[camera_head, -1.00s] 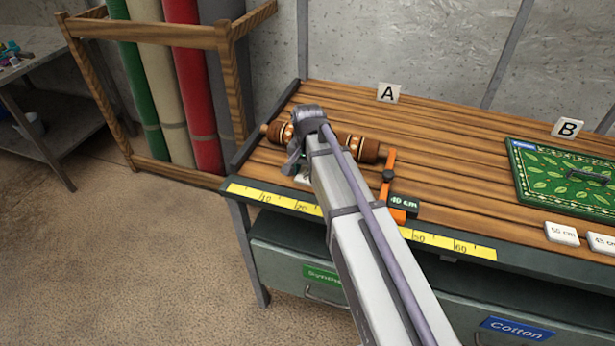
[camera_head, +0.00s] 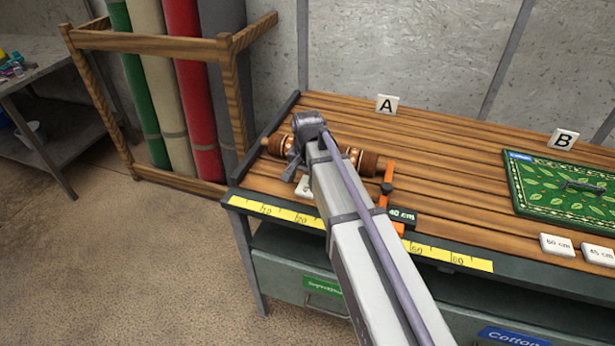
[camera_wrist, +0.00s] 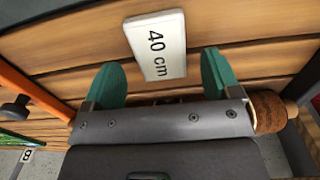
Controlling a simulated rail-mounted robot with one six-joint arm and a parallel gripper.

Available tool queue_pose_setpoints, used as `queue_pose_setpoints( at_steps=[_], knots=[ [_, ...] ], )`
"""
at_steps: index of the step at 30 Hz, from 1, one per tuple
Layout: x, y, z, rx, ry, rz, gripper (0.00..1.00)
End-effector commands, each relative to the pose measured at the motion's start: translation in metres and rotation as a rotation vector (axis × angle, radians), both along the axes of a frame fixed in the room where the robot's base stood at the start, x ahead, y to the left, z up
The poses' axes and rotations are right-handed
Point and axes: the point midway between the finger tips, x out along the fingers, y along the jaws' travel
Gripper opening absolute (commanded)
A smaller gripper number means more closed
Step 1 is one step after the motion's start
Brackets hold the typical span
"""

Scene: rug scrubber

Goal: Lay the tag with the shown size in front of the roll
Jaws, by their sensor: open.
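The patterned brown roll (camera_head: 358,160) lies along the left part of the bench, partly hidden by my arm. An orange measuring tool (camera_head: 388,185) at its right end has a dark display (camera_head: 402,215) reading 40 cm. A white tag (camera_head: 304,187) lies in front of the roll, partly covered by my arm in the head view. The wrist view shows this tag (camera_wrist: 155,45) flat on the planks, reading 40 cm. My gripper (camera_wrist: 162,75) is open, with a green finger on each side of the tag's near end and gaps beside it. The roll's end (camera_wrist: 270,112) shows behind it.
White tags reading 50 cm (camera_head: 558,245) and 45 cm (camera_head: 599,255) lie at the right front. A green patterned rug (camera_head: 540,190) lies near sign B (camera_head: 563,139). A yellow ruler (camera_head: 450,257) runs along the front edge. Planks between the tool and rug are clear.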

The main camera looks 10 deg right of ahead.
Motion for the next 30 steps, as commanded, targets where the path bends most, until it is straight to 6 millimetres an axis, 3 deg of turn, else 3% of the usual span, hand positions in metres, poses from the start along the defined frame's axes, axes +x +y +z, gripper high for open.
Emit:
queue_pose_setpoints(
  at_steps=[1,9,12,17,20,21,24,27,30],
  knots=[
    [0.0,0.0,0.024,0.0,0.0,0.0,0.83],
    [0.0,0.0,0.092,0.0,0.0,0.0,0.83],
    [0.0,0.0,0.101,0.0,0.0,0.0,0.83],
    [-0.005,0.0,0.1,0.0,0.0,0.01,0.83],
    [-0.054,0.0,0.099,-0.001,0.001,0.139,0.83],
    [-0.084,0.0,0.099,-0.001,0.001,0.227,0.83],
    [-0.146,0.0,0.099,-0.001,0.001,0.443,0.83],
    [-0.17,-0.001,0.099,-0.001,0.001,0.56,0.83],
    [-0.168,-0.001,0.099,-0.001,0.001,0.576,0.83]
  ],
)
